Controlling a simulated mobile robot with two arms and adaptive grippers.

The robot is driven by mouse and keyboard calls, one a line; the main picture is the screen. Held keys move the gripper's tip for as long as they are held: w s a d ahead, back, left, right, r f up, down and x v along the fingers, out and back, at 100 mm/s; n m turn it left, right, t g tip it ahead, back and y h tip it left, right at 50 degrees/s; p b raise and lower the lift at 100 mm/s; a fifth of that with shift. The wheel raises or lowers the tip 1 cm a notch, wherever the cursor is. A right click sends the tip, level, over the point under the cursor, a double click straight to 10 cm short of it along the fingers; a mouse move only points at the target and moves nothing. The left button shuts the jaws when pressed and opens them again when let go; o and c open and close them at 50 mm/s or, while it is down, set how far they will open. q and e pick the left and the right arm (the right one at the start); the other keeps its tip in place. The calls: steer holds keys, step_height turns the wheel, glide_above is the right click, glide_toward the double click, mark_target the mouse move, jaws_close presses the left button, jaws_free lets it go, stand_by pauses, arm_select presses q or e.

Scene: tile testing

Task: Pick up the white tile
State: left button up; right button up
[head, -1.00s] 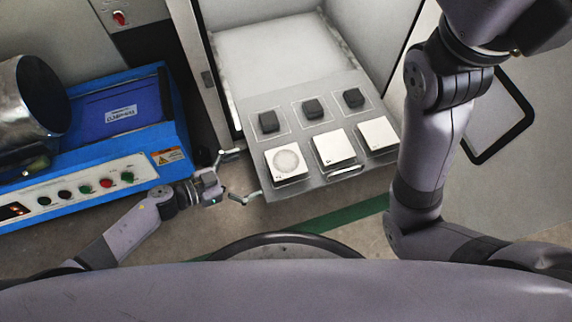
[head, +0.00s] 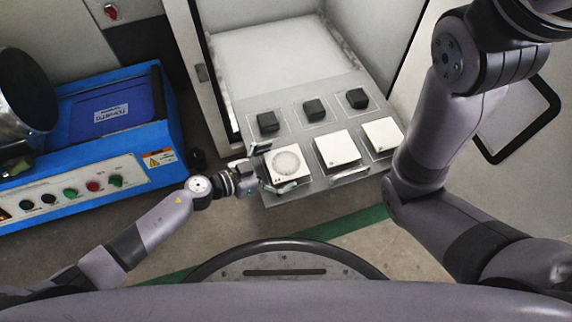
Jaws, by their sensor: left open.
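Three white square tiles lie in a row along the front of a grey tray (head: 325,184). The left white tile (head: 287,163) has a round grey mark on it. The middle white tile (head: 337,149) and the right white tile (head: 382,135) look plain. My left gripper (head: 271,167) is open at the left tile, with one finger near its far left corner and the other near its front edge. I cannot tell whether the fingers touch it. My right gripper is out of view; only my right arm shows.
Three black blocks, at the left (head: 268,122), middle (head: 314,110) and right (head: 358,99), stand behind the tiles. A white-walled chamber (head: 275,60) opens behind the tray. A blue machine (head: 150,140) with buttons stands at the left, with a metal cylinder (head: 25,95) on it.

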arm_select(q)
steer(key=shift+c, duration=0.4)
steer(key=c, duration=1)
steer(key=shift+c, duration=0.2)
